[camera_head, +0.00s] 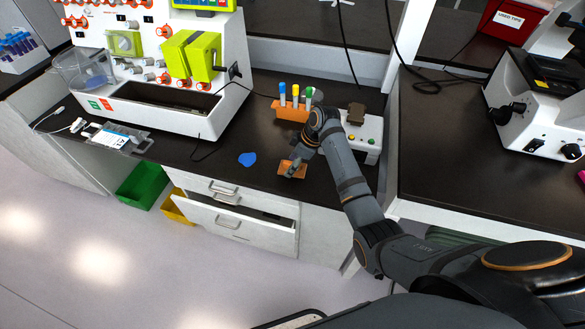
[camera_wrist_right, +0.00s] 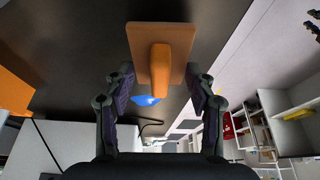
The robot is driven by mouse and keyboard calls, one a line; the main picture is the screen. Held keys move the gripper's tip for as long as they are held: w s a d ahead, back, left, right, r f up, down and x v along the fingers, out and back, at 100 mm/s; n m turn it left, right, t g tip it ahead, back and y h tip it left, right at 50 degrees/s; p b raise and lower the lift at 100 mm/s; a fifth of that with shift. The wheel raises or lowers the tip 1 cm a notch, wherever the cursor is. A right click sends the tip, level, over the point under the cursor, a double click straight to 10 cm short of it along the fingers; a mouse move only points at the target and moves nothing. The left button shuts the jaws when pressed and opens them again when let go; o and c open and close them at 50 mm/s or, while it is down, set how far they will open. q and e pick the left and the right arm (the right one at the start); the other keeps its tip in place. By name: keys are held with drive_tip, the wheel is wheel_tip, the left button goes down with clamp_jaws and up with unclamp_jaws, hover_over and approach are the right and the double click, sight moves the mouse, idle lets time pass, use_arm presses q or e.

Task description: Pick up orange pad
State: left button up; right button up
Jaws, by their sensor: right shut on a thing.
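The orange pad (camera_head: 287,171) is at the front of the dark bench top, under my right gripper (camera_head: 293,165). In the right wrist view the pad (camera_wrist_right: 138,45) is a flat brown-orange plate with a raised orange grip. My right gripper (camera_wrist_right: 163,88) has its fingers on both sides of the grip and is shut on the pad. I cannot tell whether the pad touches the bench. My left gripper is not in view.
A blue flat piece (camera_head: 247,159) lies left of the pad. An orange rack (camera_head: 290,112) with capped tubes stands behind. A white device with buttons (camera_head: 368,135) is beside my forearm. An open drawer (camera_head: 240,220) juts out below the bench front.

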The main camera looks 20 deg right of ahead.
drive_tip(key=w+d+r+b, duration=0.2)
drive_tip(key=w+r+b, duration=0.2)
drive_tip(key=w+r, duration=0.6)
drive_tip(key=shift+w+d+r, duration=0.2)
drive_tip(key=shift+w+r, duration=0.15)
drive_tip(key=shift+w, duration=1.55)
drive_tip(key=o, duration=0.4)
clamp_jaws()
